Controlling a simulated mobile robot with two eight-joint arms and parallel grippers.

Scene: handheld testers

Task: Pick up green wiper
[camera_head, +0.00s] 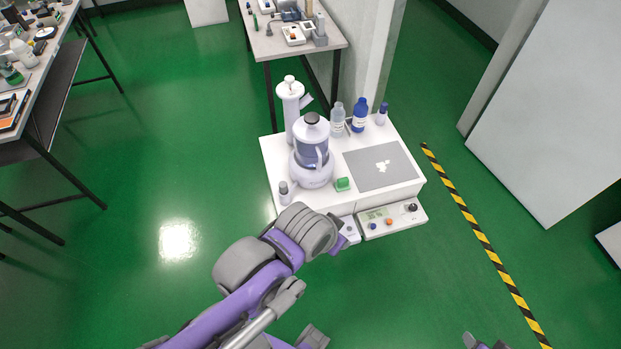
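A small green block (342,184), which looks like the green wiper, lies on the white bench top (405,184), between the grey mat and the round appliance. My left arm comes in from the lower left and reaches to the bench's front edge. My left gripper (348,234) is mostly hidden behind its wrist, just in front of and below the green block and apart from it in the picture. Its fingers cannot be made out. Only a small grey tip of my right arm shows at the bottom edge; its gripper cannot be made out.
A lidded appliance (312,158) and a tall white dispenser (291,104) stand left on the bench. Bottles (359,117) stand at the back. A grey mat (372,178) with white pieces lies right. A device with knobs (392,219) juts out in front.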

